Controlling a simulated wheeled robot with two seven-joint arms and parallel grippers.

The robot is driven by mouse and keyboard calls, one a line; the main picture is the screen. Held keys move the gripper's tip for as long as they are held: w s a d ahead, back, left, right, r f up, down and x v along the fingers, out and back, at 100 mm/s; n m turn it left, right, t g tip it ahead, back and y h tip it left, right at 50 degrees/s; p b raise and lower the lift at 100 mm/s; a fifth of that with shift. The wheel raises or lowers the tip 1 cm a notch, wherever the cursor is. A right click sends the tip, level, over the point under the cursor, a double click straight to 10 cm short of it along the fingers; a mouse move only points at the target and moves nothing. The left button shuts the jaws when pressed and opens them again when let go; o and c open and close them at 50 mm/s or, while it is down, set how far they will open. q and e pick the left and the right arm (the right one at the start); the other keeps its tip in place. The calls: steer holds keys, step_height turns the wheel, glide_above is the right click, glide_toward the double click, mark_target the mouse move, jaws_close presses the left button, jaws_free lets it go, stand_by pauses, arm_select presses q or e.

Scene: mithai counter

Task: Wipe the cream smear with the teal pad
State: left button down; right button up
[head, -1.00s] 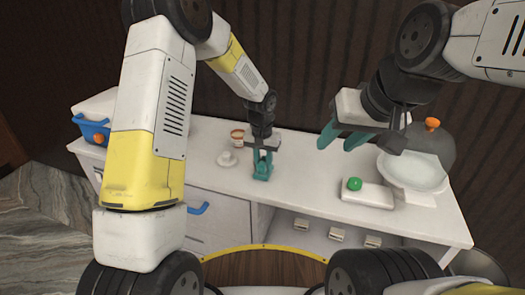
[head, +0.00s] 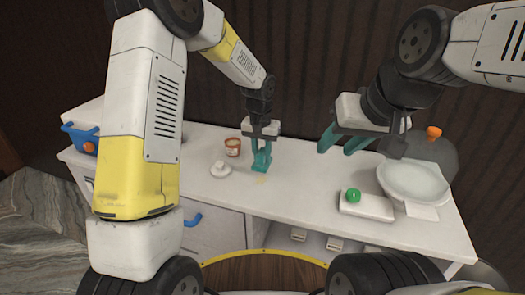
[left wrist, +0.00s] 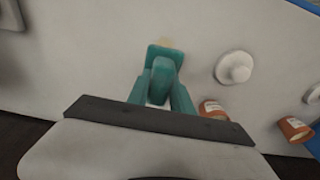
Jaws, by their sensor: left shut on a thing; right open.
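My left gripper (head: 261,146) is shut on the teal pad (head: 261,163), a teal block with an upright grip, low at the counter top. Whether it presses on the surface is hard to tell. In the left wrist view the pad (left wrist: 163,55) sits between the teal fingers (left wrist: 162,88). The cream smear (head: 262,181) is a faint pale yellow patch on the white counter, just in front of the pad. It also shows, partly hidden, at the pad's edge in the left wrist view (left wrist: 164,42). My right gripper (head: 341,146) is open and empty above the counter's right half.
An orange jar with a pale label (head: 232,148) and a white knobbed piece (head: 220,169) stand left of the pad. To the right are a white block (head: 369,207) with a green ball (head: 353,195), a pale bowl (head: 413,183) and a dark dome (head: 436,152).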

arm_select(q)
steer(key=shift+r, duration=1.7)
